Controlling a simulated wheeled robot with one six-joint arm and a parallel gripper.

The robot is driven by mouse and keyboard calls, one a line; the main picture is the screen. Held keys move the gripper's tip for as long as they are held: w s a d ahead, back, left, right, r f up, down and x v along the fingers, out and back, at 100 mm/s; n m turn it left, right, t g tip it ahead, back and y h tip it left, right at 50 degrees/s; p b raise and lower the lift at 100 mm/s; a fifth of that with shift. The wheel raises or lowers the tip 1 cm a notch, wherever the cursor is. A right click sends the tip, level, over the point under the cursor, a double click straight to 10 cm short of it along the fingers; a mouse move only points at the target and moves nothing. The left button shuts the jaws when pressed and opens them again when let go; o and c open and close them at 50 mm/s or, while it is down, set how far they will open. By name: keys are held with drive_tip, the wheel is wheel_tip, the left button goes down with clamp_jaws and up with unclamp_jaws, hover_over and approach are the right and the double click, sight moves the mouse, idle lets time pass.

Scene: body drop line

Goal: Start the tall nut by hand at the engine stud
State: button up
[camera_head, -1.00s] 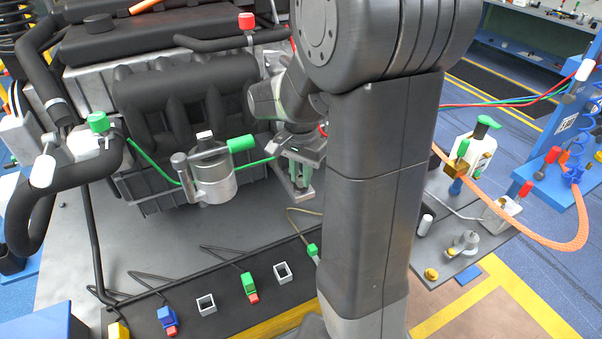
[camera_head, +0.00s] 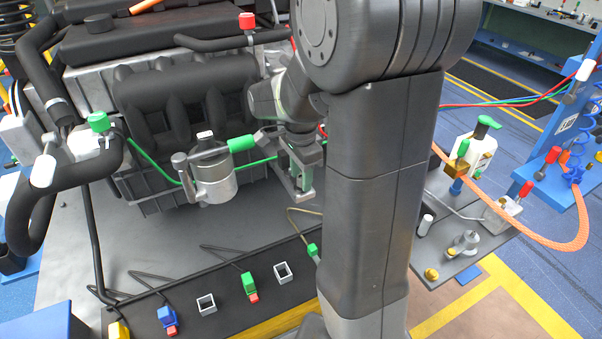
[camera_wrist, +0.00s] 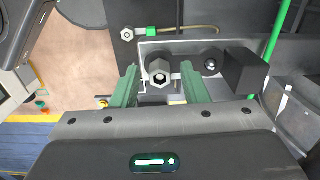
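My gripper (camera_wrist: 158,82) is open, with its two green fingers apart on either side of a grey hex nut (camera_wrist: 160,72) in the wrist view. Gaps show between the nut and both fingers. The nut has a dark round centre; I cannot tell whether it sits on a stud. A dark round-ended stud or bolt (camera_wrist: 211,67) stands to its right on the same light metal plate. In the head view my gripper (camera_head: 300,186) is low beside the engine (camera_head: 185,105), partly behind my arm, and the nut cannot be made out there.
A black block (camera_wrist: 245,70) stands right of the stud. Another hex fitting (camera_wrist: 127,34) with a thin tube lies beyond. In the head view a grey canister with a green-ended handle (camera_head: 213,180) is left of my gripper, and a green cable runs behind it.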

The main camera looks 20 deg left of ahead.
drive_tip(key=shift+r, duration=0.1)
wheel_tip(320, 180, up, 14)
drive_tip(key=b, duration=0.1)
drive_tip(key=shift+f+b, duration=0.2)
drive_tip(key=shift+b, duration=0.15)
drive_tip(key=shift+f, duration=0.1)
idle(0.3)
wheel_tip(320, 180, down, 13)
drive_tip(key=shift+f+p, duration=0.1)
drive_tip(key=shift+p, duration=0.8)
drive_tip(key=shift+f, duration=0.3)
drive_tip(key=shift+n, duration=1.5)
drive_tip(key=shift+r, duration=0.1)
